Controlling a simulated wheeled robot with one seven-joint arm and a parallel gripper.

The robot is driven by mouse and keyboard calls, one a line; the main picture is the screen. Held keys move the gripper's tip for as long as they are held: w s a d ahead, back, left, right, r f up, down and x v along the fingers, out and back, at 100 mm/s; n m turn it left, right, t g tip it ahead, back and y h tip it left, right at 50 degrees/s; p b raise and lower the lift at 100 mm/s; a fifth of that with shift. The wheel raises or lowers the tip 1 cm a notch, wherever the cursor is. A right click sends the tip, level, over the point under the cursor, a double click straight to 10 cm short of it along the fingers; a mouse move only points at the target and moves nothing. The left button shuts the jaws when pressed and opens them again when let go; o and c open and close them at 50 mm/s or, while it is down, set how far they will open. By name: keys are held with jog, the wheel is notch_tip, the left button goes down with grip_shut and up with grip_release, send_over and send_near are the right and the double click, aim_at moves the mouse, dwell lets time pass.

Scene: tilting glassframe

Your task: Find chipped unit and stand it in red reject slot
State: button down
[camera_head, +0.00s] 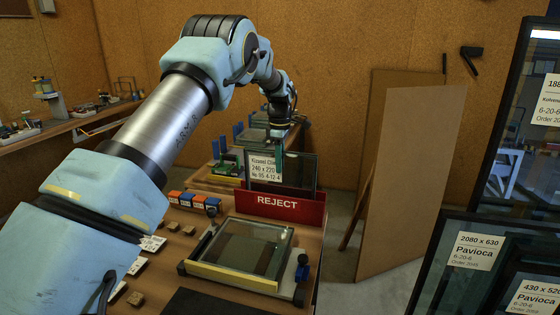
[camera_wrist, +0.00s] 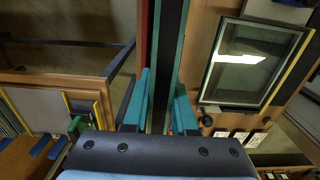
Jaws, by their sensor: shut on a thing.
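My gripper (camera_head: 280,140) is shut on the top edge of a small glass unit (camera_head: 297,170) with a white label reading 240 x 220. The unit is upright behind the red REJECT panel (camera_head: 277,205). Its lower edge is hidden by the panel, so I cannot tell whether it rests in the slot. In the wrist view the teal fingers (camera_wrist: 160,105) sit on both sides of the unit's dark edge (camera_wrist: 169,50), with a red strip beside it on the left. No chip can be made out. Another glass unit (camera_head: 240,250) lies flat on a frame on the bench.
Blue and orange small boxes (camera_head: 188,200) and small blocks stand left of the frame. A rack with blue posts (camera_head: 226,160) is on another bench behind. Large labelled glass panes (camera_head: 475,262) stand at right, and brown boards (camera_head: 408,180) lean at the wall.

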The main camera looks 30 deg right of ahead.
jog(key=shift+f, duration=0.5)
dwell(0.9)
jog(key=c, duration=0.6)
grip_release()
jog(key=shift+c, duration=0.2)
jog(key=shift+f, duration=0.1)
jog(key=shift+f+b, duration=0.1)
jog(key=shift+b, duration=0.2)
notch_tip(320, 180, up, 11)
jog(key=b, duration=0.3)
jog(key=a+f+m, duration=0.2)
jog(key=a+m, duration=0.2)
jog(key=a, duration=2.1)
jog(key=s+a+f+m, duration=0.3)
jog(key=s+a, duration=0.6)
jog(key=a, duration=0.1)
jog(key=s+a+f+m+t, duration=0.1)
jog(key=s+a+f+m, duration=0.2)
jog(key=s+a, duration=0.7)
jog(key=shift+s+m+t, duration=0.3)
